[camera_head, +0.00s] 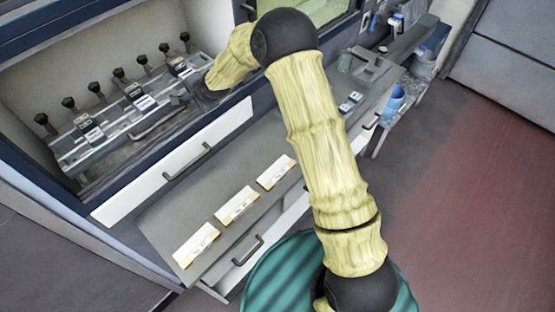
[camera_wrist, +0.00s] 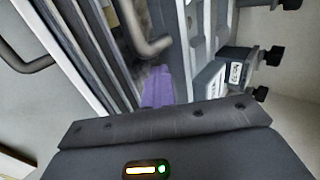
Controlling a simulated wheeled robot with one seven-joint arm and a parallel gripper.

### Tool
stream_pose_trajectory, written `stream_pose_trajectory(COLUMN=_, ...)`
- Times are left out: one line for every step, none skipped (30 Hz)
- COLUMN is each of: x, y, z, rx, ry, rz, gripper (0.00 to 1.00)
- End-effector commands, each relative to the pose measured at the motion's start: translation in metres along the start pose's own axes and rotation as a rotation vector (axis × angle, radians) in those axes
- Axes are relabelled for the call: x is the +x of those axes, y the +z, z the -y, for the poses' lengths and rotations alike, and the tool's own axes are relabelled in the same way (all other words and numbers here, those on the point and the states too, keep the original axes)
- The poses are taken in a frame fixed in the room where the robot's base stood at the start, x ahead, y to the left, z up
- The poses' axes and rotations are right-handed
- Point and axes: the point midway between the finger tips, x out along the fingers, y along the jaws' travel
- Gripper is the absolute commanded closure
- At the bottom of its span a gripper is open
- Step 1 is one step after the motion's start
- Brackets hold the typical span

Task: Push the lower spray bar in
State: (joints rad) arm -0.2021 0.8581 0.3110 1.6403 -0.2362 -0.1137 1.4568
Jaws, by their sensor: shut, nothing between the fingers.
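A grey slatted spray-bar assembly (camera_head: 115,128) lies in the open bay at the left of the head view, with black knobs along its back. A grey bar handle (camera_head: 158,124) runs along its front, and a bent grey handle (camera_wrist: 150,45) shows close up in the wrist view. I cannot tell which part is the lower spray bar. My gripper (camera_head: 180,99) is at the right end of the assembly, partly hidden by my arm. In the wrist view its purple fingertips (camera_wrist: 158,87) are together and empty, just beside the handle. I cannot tell whether they touch anything.
A white drawer front with a dark handle (camera_head: 187,163) is below the bay. A lower grey shelf (camera_head: 165,220) carries several white-and-tan cards (camera_head: 236,206). A blue cup (camera_head: 394,97) stands at the right. The reddish floor (camera_head: 480,200) at right is clear.

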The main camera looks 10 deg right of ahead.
Motion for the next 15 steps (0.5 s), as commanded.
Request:
stream_pose_trajectory(x=0.0, y=0.002, z=0.006, rx=-0.002, ry=-0.016, rz=0.001, gripper=1.0)
stream_pose_trajectory(x=0.0, y=0.002, z=0.006, rx=-0.003, ry=-0.016, rz=0.001, gripper=1.0)
stream_pose_trajectory(x=0.0, y=0.002, z=0.007, rx=-0.003, ry=-0.017, rz=0.001, gripper=1.0)
stream_pose_trajectory(x=0.0, y=0.002, z=0.007, rx=-0.003, ry=-0.018, rz=0.001, gripper=1.0)
stream_pose_trajectory(x=0.0, y=0.002, z=0.007, rx=-0.003, ry=-0.019, rz=0.001, gripper=1.0)
stream_pose_trajectory(x=0.0, y=0.002, z=0.007, rx=-0.003, ry=-0.019, rz=0.001, gripper=1.0)
stream_pose_trajectory(x=-0.001, y=0.002, z=0.007, rx=-0.003, ry=-0.02, rz=0.001, gripper=1.0)
stream_pose_trajectory(x=-0.001, y=0.002, z=0.007, rx=-0.003, ry=-0.021, rz=0.002, gripper=1.0)
stream_pose_trajectory(x=-0.002, y=0.002, z=0.007, rx=-0.003, ry=-0.021, rz=0.002, gripper=1.0)
stream_pose_trajectory(x=-0.003, y=0.002, z=0.006, rx=-0.003, ry=-0.021, rz=0.002, gripper=1.0)
stream_pose_trajectory(x=-0.004, y=0.001, z=0.004, rx=-0.002, ry=-0.021, rz=0.001, gripper=1.0)
stream_pose_trajectory(x=-0.006, y=0.0, z=0.002, rx=-0.003, ry=-0.02, rz=0.001, gripper=1.0)
stream_pose_trajectory(x=-0.008, y=-0.001, z=0.0, rx=-0.003, ry=-0.02, rz=0.001, gripper=1.0)
stream_pose_trajectory(x=-0.01, y=-0.001, z=-0.002, rx=-0.004, ry=-0.018, rz=0.001, gripper=1.0)
stream_pose_trajectory(x=-0.013, y=-0.001, z=-0.006, rx=-0.004, ry=-0.016, rz=0.002, gripper=1.0)
